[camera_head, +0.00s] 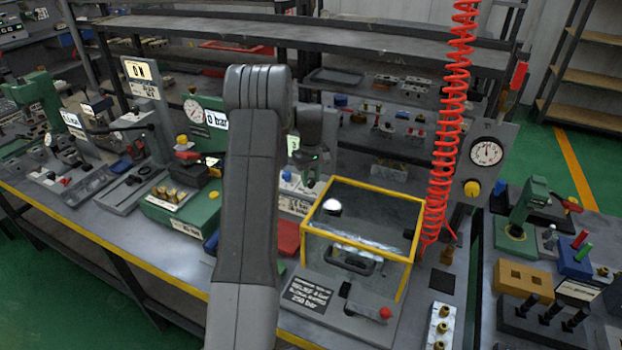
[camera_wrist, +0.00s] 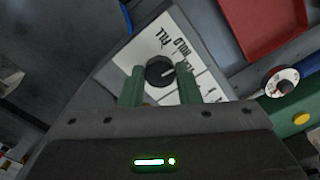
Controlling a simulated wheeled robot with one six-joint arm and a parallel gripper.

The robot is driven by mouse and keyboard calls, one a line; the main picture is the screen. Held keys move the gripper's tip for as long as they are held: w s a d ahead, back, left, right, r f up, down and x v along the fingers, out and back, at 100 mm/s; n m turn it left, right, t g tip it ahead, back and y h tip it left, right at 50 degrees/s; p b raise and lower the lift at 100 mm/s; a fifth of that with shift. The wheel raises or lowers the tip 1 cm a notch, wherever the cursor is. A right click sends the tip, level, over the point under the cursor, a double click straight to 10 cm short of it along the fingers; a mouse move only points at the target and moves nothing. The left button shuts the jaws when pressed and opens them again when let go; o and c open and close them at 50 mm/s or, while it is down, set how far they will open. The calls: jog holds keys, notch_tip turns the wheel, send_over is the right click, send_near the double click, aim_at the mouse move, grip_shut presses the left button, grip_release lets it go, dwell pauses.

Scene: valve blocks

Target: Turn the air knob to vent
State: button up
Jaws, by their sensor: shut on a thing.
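The air knob (camera_wrist: 160,71) is a round black knob with a white pointer line, on a white label plate (camera_wrist: 151,42). The words FILL and HOLD can be read on the plate; the rest of its lettering is hidden behind my right-hand finger. The pointer line points to the right in the wrist view, toward that finger. My gripper (camera_wrist: 159,75) has its two green fingers shut on the knob, one on each side. In the head view my gripper (camera_head: 308,175) is behind my arm, and I cannot make out the knob there.
A yellow-framed clear box (camera_head: 365,190) stands close to the right of my gripper. A red coiled hose (camera_head: 451,110) hangs farther right. A red tray (camera_wrist: 262,25) lies at upper right in the wrist view. A gauge (camera_wrist: 282,82) is beside a green block at its right.

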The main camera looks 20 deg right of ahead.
aim_at(311, 180)
jog(key=m+b, duration=0.1)
jog(key=m, duration=0.3)
jog(key=shift+m+b, duration=0.45)
jog(key=shift+m, duration=1.05)
jog(key=o, duration=1)
jog(key=shift+r, duration=0.1)
notch_tip(311, 180, up, 14)
jog(key=shift+f+b, duration=0.15)
jog(key=shift+b, duration=0.6)
jog(key=shift+f, duration=0.1)
